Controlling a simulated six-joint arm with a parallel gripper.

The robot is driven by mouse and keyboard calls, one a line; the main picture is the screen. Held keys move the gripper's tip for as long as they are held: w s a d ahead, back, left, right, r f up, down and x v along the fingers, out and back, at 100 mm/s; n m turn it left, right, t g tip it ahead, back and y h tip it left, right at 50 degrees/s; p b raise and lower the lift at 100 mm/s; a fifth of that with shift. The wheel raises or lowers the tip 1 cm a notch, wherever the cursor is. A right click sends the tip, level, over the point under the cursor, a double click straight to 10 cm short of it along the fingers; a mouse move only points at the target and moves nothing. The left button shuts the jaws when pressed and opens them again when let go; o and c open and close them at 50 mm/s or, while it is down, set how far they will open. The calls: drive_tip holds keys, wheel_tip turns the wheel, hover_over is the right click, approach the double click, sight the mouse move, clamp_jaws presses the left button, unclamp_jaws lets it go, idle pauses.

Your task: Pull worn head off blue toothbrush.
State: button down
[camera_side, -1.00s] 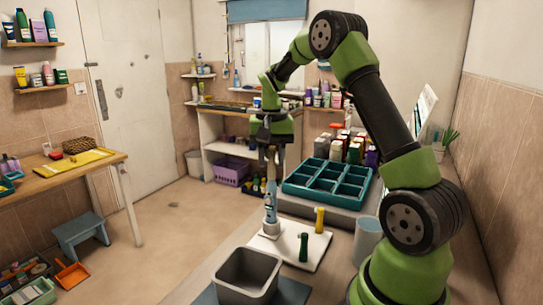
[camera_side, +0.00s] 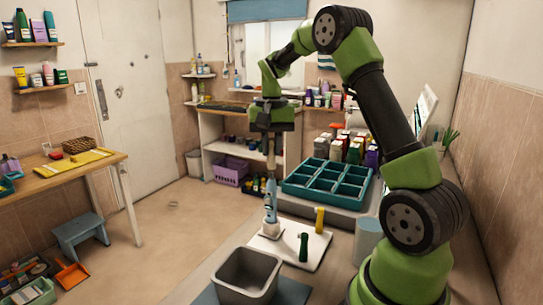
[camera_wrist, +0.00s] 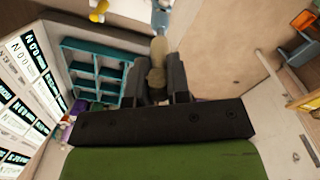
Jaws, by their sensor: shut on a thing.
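The blue toothbrush (camera_side: 270,205) stands upright on a white base on the white board (camera_side: 287,257). Its blue handle (camera_wrist: 162,17) shows at the top of the wrist view. My gripper (camera_side: 271,152) is straight above the handle, pointing down. In the wrist view my gripper (camera_wrist: 158,85) is shut on the pale, worn-looking head (camera_wrist: 157,52), which sticks out between the fingers toward the handle. The head's lower end lines up with the handle top; I cannot tell whether they still touch. The fingers hide part of the head.
A grey bin (camera_side: 246,277) is in front, a pale cup (camera_side: 368,238) at right. A teal compartment tray (camera_side: 325,183) and several bottles (camera_side: 345,148) are behind.

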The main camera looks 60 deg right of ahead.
drive_tip(key=shift+r, duration=1.35)
